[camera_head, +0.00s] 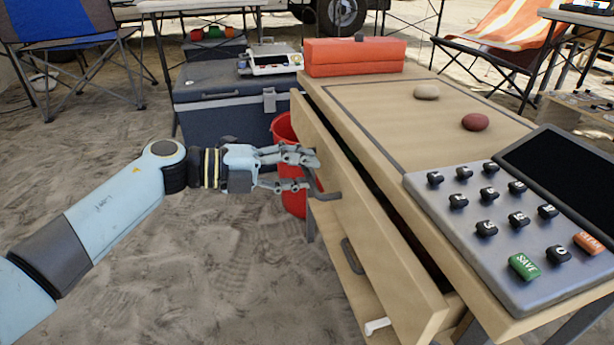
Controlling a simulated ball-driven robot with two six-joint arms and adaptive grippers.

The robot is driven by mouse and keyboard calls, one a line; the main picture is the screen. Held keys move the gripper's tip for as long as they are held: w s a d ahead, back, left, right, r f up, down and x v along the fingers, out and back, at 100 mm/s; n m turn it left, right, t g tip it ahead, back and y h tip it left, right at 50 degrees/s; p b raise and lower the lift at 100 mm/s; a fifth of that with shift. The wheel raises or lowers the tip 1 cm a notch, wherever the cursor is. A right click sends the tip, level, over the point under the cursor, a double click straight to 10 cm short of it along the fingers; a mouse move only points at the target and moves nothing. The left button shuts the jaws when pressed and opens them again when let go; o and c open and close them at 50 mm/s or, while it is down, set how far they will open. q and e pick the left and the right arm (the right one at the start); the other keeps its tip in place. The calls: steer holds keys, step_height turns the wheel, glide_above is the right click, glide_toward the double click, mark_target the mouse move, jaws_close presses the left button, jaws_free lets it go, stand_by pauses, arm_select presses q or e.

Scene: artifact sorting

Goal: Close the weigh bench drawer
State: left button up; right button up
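The wooden weigh bench (385,105) stands at the right. Its upper drawer (375,225) is partly open, with a dark gap between the drawer front and the bench top. I cannot tell whether the fingertips touch the drawer or handle. Nothing shows held between them. My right gripper is not in view.
On the bench are a keypad console (510,240), a pale stone (426,92), a reddish stone (475,122) and an orange case (354,56). A red bucket (284,130) and dark blue chest (222,85) stand behind my gripper. The sandy ground (220,270) in front is clear.

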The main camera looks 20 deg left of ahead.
arm_select(q)
steer(key=shift+w+d+f, duration=0.15)
steer(key=shift+w+d, duration=0.25)
steer(key=shift+d, duration=0.1)
jaws_close()
